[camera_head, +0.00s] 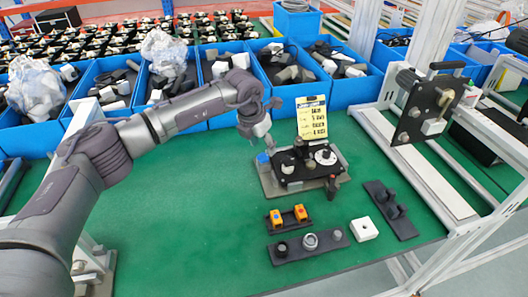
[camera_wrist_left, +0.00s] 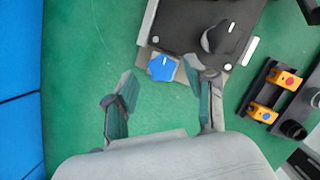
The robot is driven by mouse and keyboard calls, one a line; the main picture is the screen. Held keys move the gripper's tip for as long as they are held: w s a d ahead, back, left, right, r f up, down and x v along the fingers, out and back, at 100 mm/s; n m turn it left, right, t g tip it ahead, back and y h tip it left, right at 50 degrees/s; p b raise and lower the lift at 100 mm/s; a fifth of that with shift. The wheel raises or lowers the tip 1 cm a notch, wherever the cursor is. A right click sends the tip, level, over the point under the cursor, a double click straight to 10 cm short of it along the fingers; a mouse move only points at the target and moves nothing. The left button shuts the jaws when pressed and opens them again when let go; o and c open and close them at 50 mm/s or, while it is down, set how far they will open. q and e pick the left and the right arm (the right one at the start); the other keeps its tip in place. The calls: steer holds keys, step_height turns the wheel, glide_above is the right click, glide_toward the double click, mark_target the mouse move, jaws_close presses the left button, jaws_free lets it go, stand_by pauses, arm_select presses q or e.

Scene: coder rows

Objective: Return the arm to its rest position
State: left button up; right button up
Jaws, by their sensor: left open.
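My left arm reaches in from the left in the head view. Its gripper (camera_head: 268,146) points down beside the left edge of the black fixture (camera_head: 322,160) on its grey plate. In the left wrist view the two fingers of the gripper (camera_wrist_left: 162,92) are spread apart with bare green mat between them. A small blue piece (camera_wrist_left: 161,67) sits on the edge of the fixture's plate, just beyond the fingertips. It also shows in the head view (camera_head: 262,158), below the gripper. Nothing is seen held. My right gripper is in neither view.
A black holder with two orange blocks (camera_head: 288,215), a holder with round parts (camera_head: 308,243), a white block (camera_head: 363,229) and a dark holder (camera_head: 390,208) lie right of centre. Blue bins (camera_head: 352,92) line the back. The green mat (camera_head: 190,235) is clear at front left.

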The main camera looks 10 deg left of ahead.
arm_select(q)
steer(key=shift+r, duration=0.6)
